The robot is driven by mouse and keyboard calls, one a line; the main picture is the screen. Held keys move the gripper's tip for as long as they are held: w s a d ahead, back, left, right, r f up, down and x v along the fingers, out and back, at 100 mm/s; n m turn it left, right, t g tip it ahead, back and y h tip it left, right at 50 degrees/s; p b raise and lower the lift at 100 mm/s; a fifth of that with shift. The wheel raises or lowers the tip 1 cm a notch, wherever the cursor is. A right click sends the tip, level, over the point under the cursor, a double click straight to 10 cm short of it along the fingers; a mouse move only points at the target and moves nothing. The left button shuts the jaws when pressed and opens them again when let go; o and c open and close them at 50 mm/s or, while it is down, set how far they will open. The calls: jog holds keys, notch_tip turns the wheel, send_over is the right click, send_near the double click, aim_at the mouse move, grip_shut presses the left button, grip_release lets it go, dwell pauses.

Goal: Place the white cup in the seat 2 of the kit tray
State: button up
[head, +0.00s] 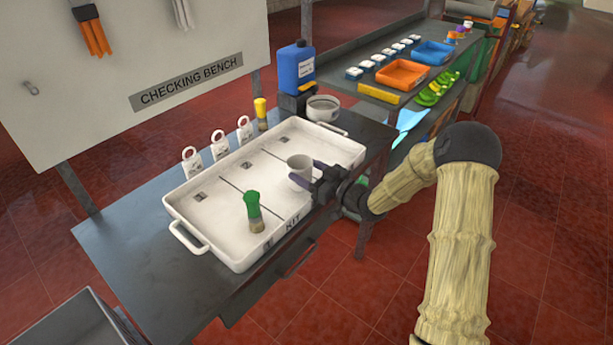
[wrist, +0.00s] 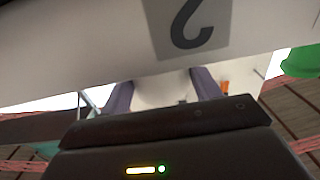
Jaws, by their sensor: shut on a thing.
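The white cup (head: 299,163) stands roughly upright over the right part of the kit tray (head: 205,248), near its front wall. My gripper (head: 317,178) reaches in from the right and is shut on the cup. In the wrist view, the two purple fingers of my gripper (wrist: 161,91) flank the cup's pale side (wrist: 160,94). A grey label with a 2 (wrist: 187,27) shows upside down on a white surface close above them. I cannot tell whether the cup touches the tray floor.
A green-capped container (head: 253,210) stands in the tray's front section. Several white tags (head: 219,145), a yellow-topped container (head: 261,113), a blue jug (head: 296,68) and a grey-white bowl (head: 323,108) stand behind the tray. The bench's left side is clear.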

jog(key=shift+w+d+f, duration=0.1)
jog(key=shift+d+f, duration=0.05)
jog(key=shift+f, duration=0.6)
jog(key=shift+d+f, duration=0.15)
jog(key=shift+d, duration=0.05)
jog(key=shift+a+f, duration=0.1)
jog(key=shift+f, duration=0.1)
jog(key=o, duration=1)
jog(key=shift+r, duration=0.1)
